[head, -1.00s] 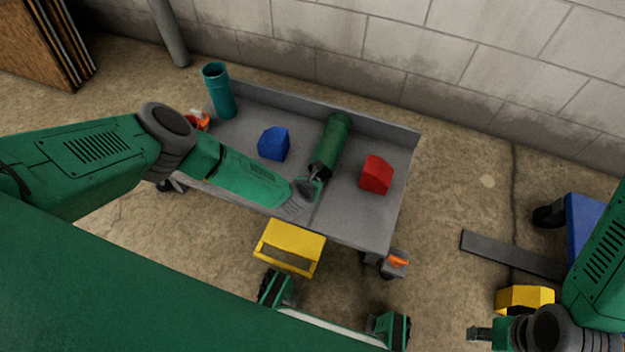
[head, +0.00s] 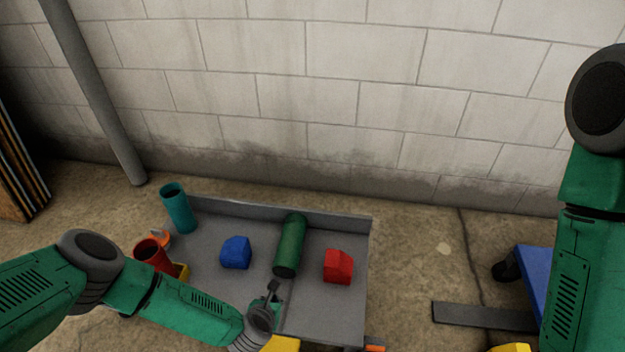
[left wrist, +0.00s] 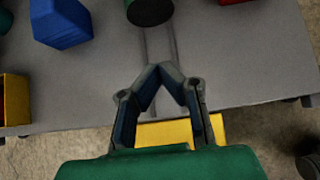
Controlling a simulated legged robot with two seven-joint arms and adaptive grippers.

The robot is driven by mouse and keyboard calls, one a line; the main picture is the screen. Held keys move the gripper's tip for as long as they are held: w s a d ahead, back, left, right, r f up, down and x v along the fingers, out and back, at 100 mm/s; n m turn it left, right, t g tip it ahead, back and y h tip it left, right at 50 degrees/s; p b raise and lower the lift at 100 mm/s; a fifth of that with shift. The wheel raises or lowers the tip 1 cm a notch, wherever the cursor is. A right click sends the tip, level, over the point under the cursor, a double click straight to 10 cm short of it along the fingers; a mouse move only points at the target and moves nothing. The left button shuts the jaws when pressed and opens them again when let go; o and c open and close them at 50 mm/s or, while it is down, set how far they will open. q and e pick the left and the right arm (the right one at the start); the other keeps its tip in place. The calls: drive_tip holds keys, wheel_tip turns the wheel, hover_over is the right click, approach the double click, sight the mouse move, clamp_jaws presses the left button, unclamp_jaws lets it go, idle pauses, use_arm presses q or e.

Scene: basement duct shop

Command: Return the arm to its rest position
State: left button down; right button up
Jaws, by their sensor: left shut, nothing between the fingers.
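My left arm comes in from the lower left in the head view. Its gripper (head: 270,290) is shut and empty, just in front of the near end of a green cylinder (head: 291,245). In the left wrist view the fingers of the gripper (left wrist: 165,70) come together over the grey cart's near part, with the dark end of the cylinder (left wrist: 150,10) beyond them, apart from the tips. My right arm (head: 570,270) shows at the right edge of the head view; its gripper is out of frame.
The grey cart (head: 210,278) also holds a blue block (head: 236,252) and a red block (head: 338,266). A teal tube (head: 178,208) and a red cup (head: 153,257) stand at its left. A yellow part (left wrist: 165,132) is at its near edge. A block wall rises behind; a blue cart (head: 531,272) is right.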

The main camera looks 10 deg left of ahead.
use_arm(q)
drive_tip(key=s+d+r+m+g+h, duration=0.2)
drive_tip(key=s+d+r+m+h, duration=0.3)
drive_tip(key=s+d+m, duration=0.55)
drive_tip(key=s+a+r+m+g+y, duration=0.1)
drive_tip(key=s+a+r+m+g, duration=0.3)
drive_tip(key=m, duration=0.7)
drive_tip(key=s+a+r+m+g+y, duration=0.1)
drive_tip(key=s+a+r+m+y, duration=0.15)
drive_tip(key=s+a+m, duration=0.35)
drive_tip(key=s+a+r+m+g+y, duration=0.1)
drive_tip(key=a+r+m, duration=0.3)
drive_tip(key=a, duration=0.3)
drive_tip(key=s+a+r+m+y, duration=0.1)
drive_tip(key=s+a+r+m, duration=0.35)
drive_tip(key=a, duration=0.25)
wheel_tip(320, 180, up, 11)
drive_tip(key=w+d+p, duration=0.1)
drive_tip(key=p, duration=1.1)
drive_tip(key=shift+p, duration=0.35)
use_arm(e)
wheel_tip(320, 180, up, 13)
drive_tip(key=shift+a, duration=0.15)
